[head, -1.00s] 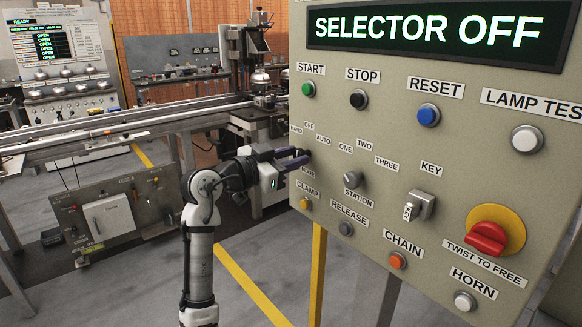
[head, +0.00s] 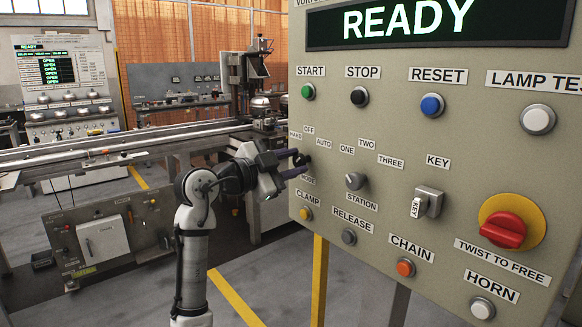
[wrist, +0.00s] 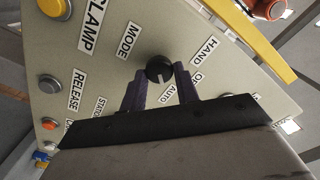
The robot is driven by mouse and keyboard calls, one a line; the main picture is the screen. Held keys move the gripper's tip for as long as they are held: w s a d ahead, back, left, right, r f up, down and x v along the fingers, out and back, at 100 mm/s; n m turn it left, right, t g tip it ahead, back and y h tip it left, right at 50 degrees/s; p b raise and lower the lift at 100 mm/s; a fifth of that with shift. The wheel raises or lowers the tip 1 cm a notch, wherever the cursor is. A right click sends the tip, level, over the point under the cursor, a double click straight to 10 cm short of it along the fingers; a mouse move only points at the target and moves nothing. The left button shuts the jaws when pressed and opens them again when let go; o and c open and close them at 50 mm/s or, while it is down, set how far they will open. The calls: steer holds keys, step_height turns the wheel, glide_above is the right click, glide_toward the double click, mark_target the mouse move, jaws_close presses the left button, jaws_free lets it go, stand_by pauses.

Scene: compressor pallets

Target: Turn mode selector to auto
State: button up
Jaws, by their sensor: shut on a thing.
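The mode selector (head: 306,160) is a small dark knob at the left edge of the beige control panel, among the labels HAND, OFF, AUTO and MODE. In the wrist view the black round knob (wrist: 159,67) sits between the tips of my purple fingers. My gripper (head: 298,165) is shut on the knob, reaching it from the left; the fingers also show in the wrist view (wrist: 160,82). The panel's display (head: 440,22) reads READY. The knob's pointer is largely hidden in the head view, so its exact setting is hard to read there.
The station selector (head: 355,181) and key switch (head: 428,201) are to the right of the mode knob. The yellow clamp button (head: 305,214) is just below it. A red twist-to-free stop (head: 503,230) is at lower right. A conveyor (head: 130,145) runs behind my arm.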

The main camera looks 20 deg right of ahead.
stand_by(0.3)
steer(key=o, duration=1)
steer(key=shift+c, duration=0.2)
steer(key=b+v, duration=0.1)
steer(key=v, duration=1.3)
steer(key=shift+d, duration=0.1)
